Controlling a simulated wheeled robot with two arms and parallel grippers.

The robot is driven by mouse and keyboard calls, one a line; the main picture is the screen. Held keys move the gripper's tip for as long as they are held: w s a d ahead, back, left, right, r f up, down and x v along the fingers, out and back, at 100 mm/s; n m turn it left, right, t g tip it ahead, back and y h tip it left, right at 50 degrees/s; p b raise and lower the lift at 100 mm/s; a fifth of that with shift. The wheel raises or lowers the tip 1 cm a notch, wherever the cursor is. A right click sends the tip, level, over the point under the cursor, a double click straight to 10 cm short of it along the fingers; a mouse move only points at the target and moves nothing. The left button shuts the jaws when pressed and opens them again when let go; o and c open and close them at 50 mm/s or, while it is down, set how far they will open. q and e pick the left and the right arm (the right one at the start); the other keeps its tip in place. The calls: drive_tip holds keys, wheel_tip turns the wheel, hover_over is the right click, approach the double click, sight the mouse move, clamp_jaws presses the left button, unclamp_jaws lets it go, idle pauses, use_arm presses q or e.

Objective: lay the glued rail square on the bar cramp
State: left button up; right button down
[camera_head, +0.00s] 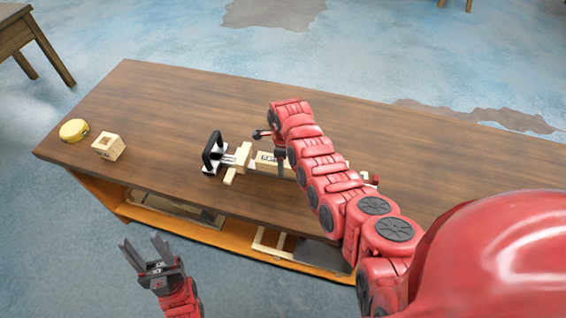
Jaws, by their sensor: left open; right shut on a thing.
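The bar cramp (211,168) lies on the bench top, with a black handle at its left end. Its right part is behind my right arm, where a small red part (375,179) shows. Light wooden pieces (241,158) lie at the cramp, near the handle. My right gripper (280,158) points down over the cramp and is shut on a light wooden piece, seemingly the rail (265,163). My arm hides part of it, so I cannot tell whether it touches the cramp or sits square. Glue cannot be made out. My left gripper (144,246) is open and empty, in front of the bench.
A yellow round object (74,130) and a hollow wooden block (108,146) stand at the left end of the bench (160,105). Frames and flat boards (180,208) lie on the shelf below. The bench's back left is clear.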

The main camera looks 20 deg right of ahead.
drive_tip(key=shift+f, duration=0.15)
drive_tip(key=shift+c, duration=0.8)
unclamp_jaws()
